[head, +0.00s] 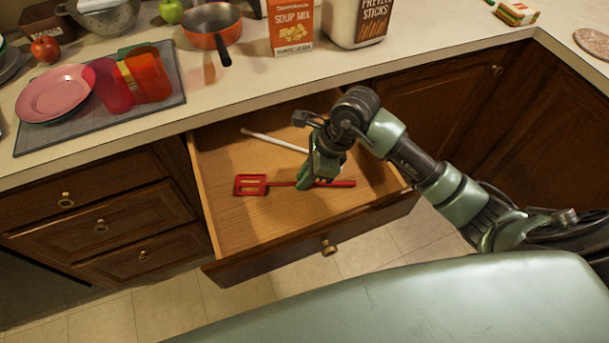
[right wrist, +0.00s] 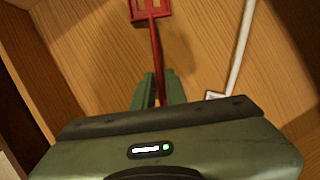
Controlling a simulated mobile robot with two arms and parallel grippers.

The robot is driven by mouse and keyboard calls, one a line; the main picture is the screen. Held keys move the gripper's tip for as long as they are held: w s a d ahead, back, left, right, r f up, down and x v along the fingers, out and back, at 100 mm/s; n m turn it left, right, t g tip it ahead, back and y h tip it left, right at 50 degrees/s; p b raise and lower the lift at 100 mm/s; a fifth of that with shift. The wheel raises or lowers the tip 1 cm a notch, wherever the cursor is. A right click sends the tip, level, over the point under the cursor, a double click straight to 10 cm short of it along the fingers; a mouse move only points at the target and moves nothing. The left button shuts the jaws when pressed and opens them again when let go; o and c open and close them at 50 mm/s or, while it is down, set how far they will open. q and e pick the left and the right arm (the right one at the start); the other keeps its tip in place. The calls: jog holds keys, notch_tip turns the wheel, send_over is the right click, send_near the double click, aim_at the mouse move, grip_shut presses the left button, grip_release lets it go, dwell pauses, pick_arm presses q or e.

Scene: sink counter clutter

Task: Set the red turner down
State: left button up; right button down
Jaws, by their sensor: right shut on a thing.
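The red turner (head: 251,184) has a slotted head at the left and a handle running right. It is over the inside of the open wooden drawer (head: 245,228). My right gripper (head: 305,184) is shut on its handle. In the right wrist view the turner (right wrist: 153,40) runs up from between the fingers (right wrist: 160,92), and a soft shadow shows on the wood beside it. I cannot tell whether the turner touches the drawer floor. My left gripper is not in view.
A white-handled utensil (head: 270,139) lies in the drawer behind the turner; it also shows in the right wrist view (right wrist: 239,50). The drawer's front left floor is bare. On the counter stand an orange pan (head: 211,22), a soup box (head: 290,26) and a mat (head: 165,107) with dishes.

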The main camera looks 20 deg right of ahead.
jog(key=c, duration=1.5)
grip_release()
jog(key=shift+o, duration=0.2)
jog(key=b+v, duration=0.1)
jog(key=v, duration=1.1)
